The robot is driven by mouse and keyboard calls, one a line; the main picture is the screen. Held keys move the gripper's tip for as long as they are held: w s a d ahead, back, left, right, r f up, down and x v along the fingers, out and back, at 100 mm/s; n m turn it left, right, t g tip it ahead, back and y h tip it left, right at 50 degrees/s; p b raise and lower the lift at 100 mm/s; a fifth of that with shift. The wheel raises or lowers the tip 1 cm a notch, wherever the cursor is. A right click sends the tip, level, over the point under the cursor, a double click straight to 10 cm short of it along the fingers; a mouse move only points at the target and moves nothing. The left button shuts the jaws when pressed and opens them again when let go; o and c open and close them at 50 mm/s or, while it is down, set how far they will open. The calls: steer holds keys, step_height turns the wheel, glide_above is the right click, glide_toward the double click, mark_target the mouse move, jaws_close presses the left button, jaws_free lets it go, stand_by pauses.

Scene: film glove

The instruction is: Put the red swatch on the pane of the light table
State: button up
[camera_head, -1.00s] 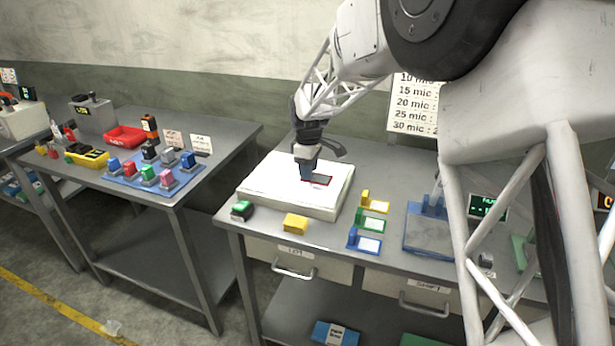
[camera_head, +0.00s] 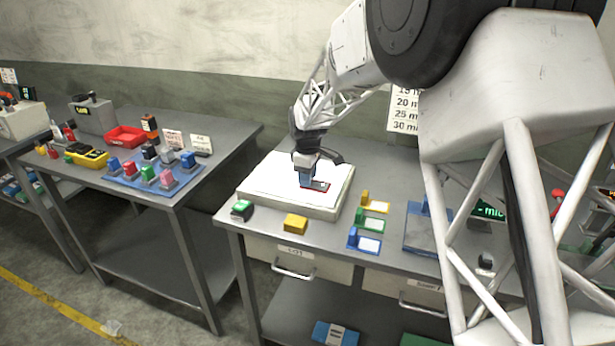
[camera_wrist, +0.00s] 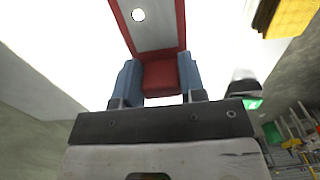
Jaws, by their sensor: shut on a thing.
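The red swatch (camera_head: 321,186) is a flat red-framed card with a grey-white middle and a red grip block (camera_wrist: 160,76). My gripper (camera_head: 306,183) is shut on that block; its blue fingers sit on either side of it in the wrist view (camera_wrist: 160,80). The light table is a low white box with a bright white pane (camera_head: 276,178). The gripper and swatch are over the right part of the pane, very low. I cannot tell whether the swatch touches the pane. My fingers hide part of the swatch in the head view.
Yellow (camera_head: 375,206), green (camera_head: 369,222) and blue (camera_head: 362,240) swatches lie right of the light table. A yellow block (camera_head: 295,224) and a green-topped switch (camera_head: 241,209) stand in front of it. A left table holds a blue tray (camera_head: 128,178) of coloured blocks.

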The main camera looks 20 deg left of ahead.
steer(key=shift+f, duration=0.15)
steer(key=o, duration=0.9)
step_height(320, 180, up, 12)
stand_by(0.7)
steer(key=shift+d, duration=0.1)
stand_by(0.7)
